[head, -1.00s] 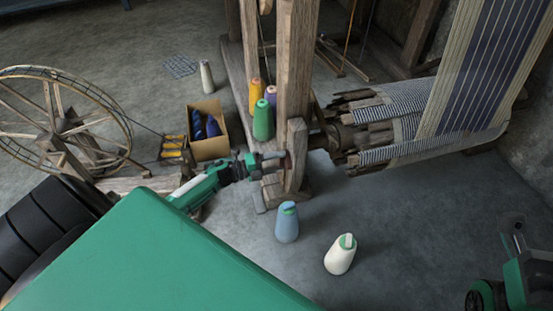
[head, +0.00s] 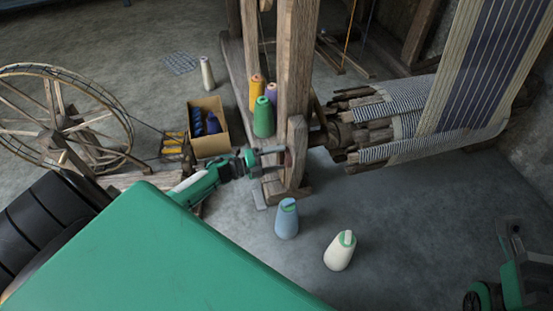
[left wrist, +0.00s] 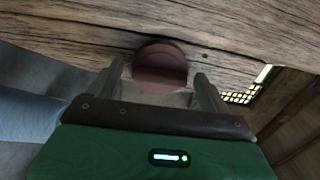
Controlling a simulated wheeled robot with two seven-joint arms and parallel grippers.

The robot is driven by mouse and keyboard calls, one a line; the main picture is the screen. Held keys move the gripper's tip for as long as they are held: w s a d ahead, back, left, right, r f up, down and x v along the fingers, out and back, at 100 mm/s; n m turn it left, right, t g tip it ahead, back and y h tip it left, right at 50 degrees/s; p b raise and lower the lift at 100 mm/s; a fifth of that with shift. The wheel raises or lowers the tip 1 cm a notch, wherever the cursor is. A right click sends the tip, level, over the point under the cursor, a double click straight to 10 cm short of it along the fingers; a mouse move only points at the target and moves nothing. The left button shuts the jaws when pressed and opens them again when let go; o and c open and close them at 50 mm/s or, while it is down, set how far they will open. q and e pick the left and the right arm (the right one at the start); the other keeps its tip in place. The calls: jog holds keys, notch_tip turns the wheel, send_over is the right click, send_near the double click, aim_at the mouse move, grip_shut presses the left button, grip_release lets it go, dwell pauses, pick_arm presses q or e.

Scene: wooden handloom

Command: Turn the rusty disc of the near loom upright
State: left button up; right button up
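The rusty disc (head: 288,158) is on the outer face of the short wooden post (head: 297,140) at the near end of the loom's cloth roller. In the left wrist view the reddish-brown round disc (left wrist: 160,64) lies against a wooden beam, with a darker lower part. My left gripper (head: 283,158) is at the post, pointing at the disc. Its fingers (left wrist: 160,84) are apart, one on each side of the disc's lower part; I cannot tell whether they touch it. My right arm (head: 512,262) shows at the lower right; its finger opening is unclear.
Blue (head: 287,220) and white (head: 340,251) yarn cones stand on the floor near the post. A green cone (head: 263,118) stands beside yellow and purple ones at the loom frame. A cardboard box (head: 210,145) and spinning wheel (head: 62,125) are left. Floor at lower right is mostly clear.

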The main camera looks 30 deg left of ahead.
pick_arm(q)
jog(key=p+v, duration=0.3)
jog(key=v, duration=1.1)
jog(key=shift+w+d, duration=0.1)
jog(key=shift+d, duration=0.05)
